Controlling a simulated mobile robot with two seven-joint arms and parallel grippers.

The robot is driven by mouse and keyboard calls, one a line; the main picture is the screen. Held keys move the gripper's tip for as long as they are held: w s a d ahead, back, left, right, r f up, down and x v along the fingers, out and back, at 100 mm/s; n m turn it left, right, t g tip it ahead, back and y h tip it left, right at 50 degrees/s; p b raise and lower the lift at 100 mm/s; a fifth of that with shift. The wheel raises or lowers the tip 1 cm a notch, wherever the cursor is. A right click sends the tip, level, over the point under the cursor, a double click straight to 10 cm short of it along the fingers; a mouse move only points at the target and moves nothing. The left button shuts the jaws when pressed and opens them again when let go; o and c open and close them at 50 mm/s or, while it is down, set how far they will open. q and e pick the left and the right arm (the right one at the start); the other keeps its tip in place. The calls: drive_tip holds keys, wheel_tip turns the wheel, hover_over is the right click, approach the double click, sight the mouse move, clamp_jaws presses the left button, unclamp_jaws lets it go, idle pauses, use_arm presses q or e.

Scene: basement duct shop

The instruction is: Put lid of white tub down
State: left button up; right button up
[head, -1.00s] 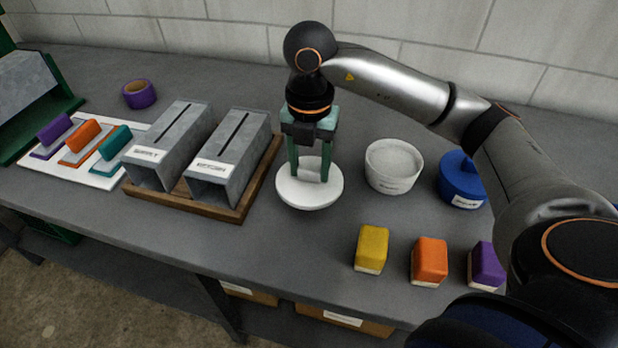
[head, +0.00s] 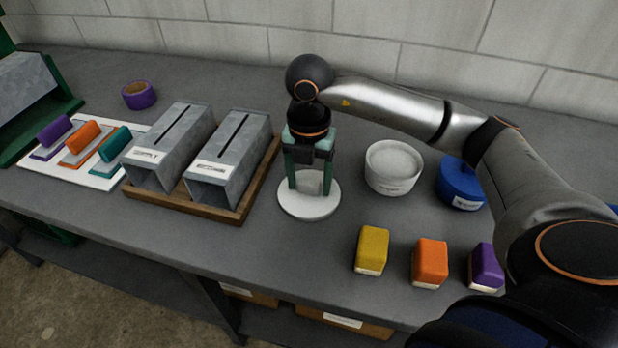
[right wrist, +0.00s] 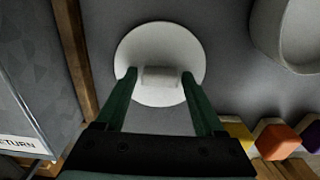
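The round white lid (head: 309,208) lies flat on the grey bench, between the wooden rack and the white tub. It also shows in the right wrist view (right wrist: 160,40), with its block-like handle (right wrist: 160,77) upward. My right gripper (head: 309,188) points down over the lid. Its green fingers stand on either side of the handle, with a small gap showing on each side in the right wrist view. The white tub (head: 393,183) stands uncovered to the right of the lid; its inside looks pale. My left gripper is not in view.
Two grey metal ducts stand in a wooden rack (head: 239,213) left of the lid. A blue lidded tub (head: 461,188) is right of the white tub. Yellow (head: 371,248), orange (head: 429,260) and purple (head: 486,265) blocks line the front. Bench in front of the lid is clear.

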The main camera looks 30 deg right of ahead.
sight(309, 182)
drive_tip(key=shift+o, duration=0.8)
wheel_tip(309, 182, up, 12)
drive_tip(key=p, duration=0.2)
drive_tip(key=shift+r, duration=0.2)
